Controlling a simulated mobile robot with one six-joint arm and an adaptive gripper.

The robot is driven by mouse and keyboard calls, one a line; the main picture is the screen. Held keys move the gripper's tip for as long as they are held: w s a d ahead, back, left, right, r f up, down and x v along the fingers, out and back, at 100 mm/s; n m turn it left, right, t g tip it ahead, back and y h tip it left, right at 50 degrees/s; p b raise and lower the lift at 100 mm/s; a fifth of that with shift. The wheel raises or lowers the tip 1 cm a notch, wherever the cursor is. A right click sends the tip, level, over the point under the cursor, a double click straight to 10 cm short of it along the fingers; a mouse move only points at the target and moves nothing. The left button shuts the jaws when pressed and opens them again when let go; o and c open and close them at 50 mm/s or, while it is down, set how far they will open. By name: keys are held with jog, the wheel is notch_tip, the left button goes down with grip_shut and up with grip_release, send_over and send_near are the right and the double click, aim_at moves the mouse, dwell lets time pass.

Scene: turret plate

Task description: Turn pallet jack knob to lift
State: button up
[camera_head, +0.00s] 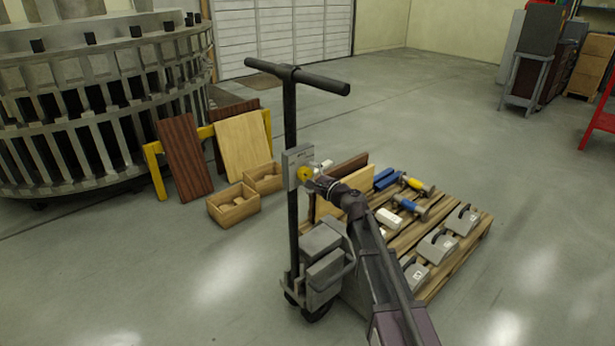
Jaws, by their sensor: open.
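The pallet jack (322,262) stands upright in the middle of the view, with a dark T-shaped handle (297,77) on a tall post. A grey panel (293,160) is mounted on the post and carries a yellow round knob (304,174). My arm reaches up from the bottom right, and my gripper (315,182) is at the knob's right side, very close to it. The gripper is open. Its fingers are small here, and I cannot tell whether they touch the knob or which way the knob points.
A wooden pallet (462,252) with grey tools, blue-and-yellow tools and boards lies right of the jack. Wooden boxes (233,204) and leaning boards (184,158) stand left. A large slatted metal ring (95,120) fills the back left. Floor in front is clear.

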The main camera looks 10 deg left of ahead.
jog(key=v, duration=1.1)
jog(key=shift+s+d, duration=0.25)
jog(key=s+d+f+n+g+h, duration=0.7)
jog(key=s+d+f+n, duration=0.3)
jog(key=f, duration=0.4)
jog(key=s+d+f+n+g+h, duration=0.2)
jog(key=s+d+h, duration=0.25)
jog(key=d, duration=0.25)
jog(key=s+d+f+n+g+h, duration=0.2)
jog(key=s+d+f+h, duration=0.1)
jog(key=s+d, duration=0.3)
notch_tip(320, 180, up, 25)
jog(key=p, duration=2.4)
jog(key=shift+s+d+p, duration=0.2)
jog(key=shift+d+p, duration=0.2)
jog(key=shift+d, duration=0.05)
